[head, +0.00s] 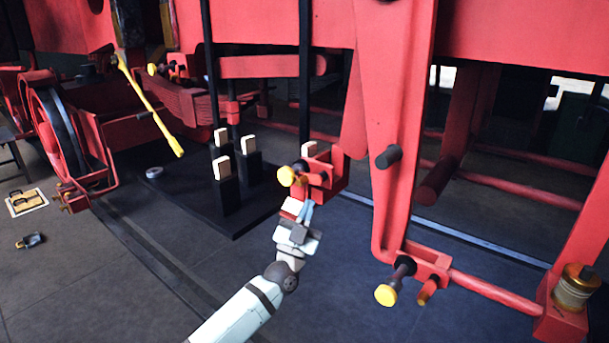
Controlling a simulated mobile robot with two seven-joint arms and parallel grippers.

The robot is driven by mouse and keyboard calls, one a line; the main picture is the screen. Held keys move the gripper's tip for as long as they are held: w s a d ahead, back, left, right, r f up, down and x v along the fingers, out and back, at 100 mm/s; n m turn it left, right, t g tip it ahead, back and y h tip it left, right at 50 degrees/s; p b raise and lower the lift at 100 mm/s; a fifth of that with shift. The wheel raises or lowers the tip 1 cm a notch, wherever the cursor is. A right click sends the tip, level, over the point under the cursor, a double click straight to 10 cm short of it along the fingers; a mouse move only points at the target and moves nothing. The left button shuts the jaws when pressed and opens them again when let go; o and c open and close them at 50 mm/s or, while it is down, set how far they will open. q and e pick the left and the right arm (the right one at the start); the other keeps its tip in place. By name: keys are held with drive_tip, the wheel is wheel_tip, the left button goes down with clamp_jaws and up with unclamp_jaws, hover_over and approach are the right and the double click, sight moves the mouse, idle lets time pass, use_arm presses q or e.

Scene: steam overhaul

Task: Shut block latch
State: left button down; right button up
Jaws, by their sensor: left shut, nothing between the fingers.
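A red bracket (333,175) hangs at the centre, with a yellow-ended knob (286,176) on a dark stem and small red parts. It looks like a latch, but I cannot tell its exact state. My left gripper (306,210) is just below it, fingers shut and empty. I cannot tell whether the fingertips touch the bracket. A similar yellow-ended pin (386,295) sits at the foot of the red hanging link (398,110) to the right. My right gripper is not in view.
Black posts with pale blocks (221,168) stand on a dark base plate (240,222) to the left. A yellow lever (150,105) hangs at upper left. Red rods and beams crowd the right. The floor (120,290) at lower left is mostly free.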

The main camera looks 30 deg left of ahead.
sight(306, 181)
use_arm(q)
drive_tip(key=shift+a+r+p, duration=0.25)
drive_tip(key=shift+r+p, duration=0.15)
drive_tip(key=shift+r, duration=0.5)
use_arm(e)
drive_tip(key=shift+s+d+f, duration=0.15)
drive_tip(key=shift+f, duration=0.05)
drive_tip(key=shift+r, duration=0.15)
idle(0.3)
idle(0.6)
use_arm(q)
drive_tip(key=shift+a+r+p, duration=0.1)
drive_tip(key=shift+r+p, duration=0.3)
drive_tip(key=shift+p, duration=0.15)
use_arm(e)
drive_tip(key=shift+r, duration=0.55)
